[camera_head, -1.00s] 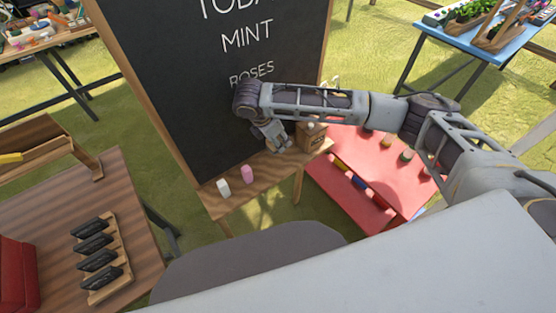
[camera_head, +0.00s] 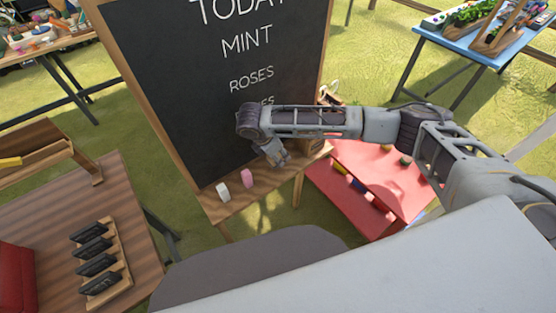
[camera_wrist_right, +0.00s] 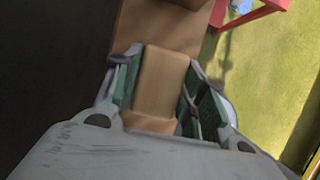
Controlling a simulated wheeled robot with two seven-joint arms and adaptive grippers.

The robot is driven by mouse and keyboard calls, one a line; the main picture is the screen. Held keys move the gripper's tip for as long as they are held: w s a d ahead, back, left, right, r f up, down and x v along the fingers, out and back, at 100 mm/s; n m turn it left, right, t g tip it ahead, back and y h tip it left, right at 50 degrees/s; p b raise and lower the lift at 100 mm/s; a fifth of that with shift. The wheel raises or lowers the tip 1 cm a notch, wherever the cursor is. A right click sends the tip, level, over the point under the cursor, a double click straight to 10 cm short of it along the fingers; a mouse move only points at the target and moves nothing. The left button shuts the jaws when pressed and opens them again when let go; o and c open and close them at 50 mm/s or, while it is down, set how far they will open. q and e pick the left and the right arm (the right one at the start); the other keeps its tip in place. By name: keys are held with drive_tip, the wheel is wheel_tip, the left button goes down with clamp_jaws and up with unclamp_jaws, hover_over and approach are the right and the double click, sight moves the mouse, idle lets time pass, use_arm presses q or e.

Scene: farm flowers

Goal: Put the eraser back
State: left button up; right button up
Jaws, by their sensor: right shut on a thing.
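The eraser (camera_wrist_right: 163,82), a tan wooden block, sits between the fingers of my right gripper (camera_wrist_right: 160,88) in the right wrist view. The gripper is shut on its two sides. In the head view, my right gripper (camera_head: 276,158) points down close to the chalkboard (camera_head: 200,90), just above the right part of its wooden ledge (camera_head: 222,207). The eraser cannot be made out there. A wooden box (camera_head: 316,147) at the ledge's right end is mostly hidden behind my right arm. My left gripper is not in view.
A white chalk (camera_head: 223,192) and a pink chalk (camera_head: 247,178) stand on the ledge, left of my right gripper. A red table (camera_head: 385,180) is to the right. A brown table (camera_head: 140,245) with several black items is at the left.

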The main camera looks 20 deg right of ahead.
drive_tip(key=shift+f, duration=0.65)
drive_tip(key=shift+f+p, duration=0.55)
drive_tip(key=shift+f, duration=0.65)
drive_tip(key=o, duration=0.9)
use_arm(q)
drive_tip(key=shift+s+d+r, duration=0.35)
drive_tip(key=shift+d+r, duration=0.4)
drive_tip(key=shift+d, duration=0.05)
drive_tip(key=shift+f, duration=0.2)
use_arm(e)
drive_tip(key=shift+f, duration=0.1)
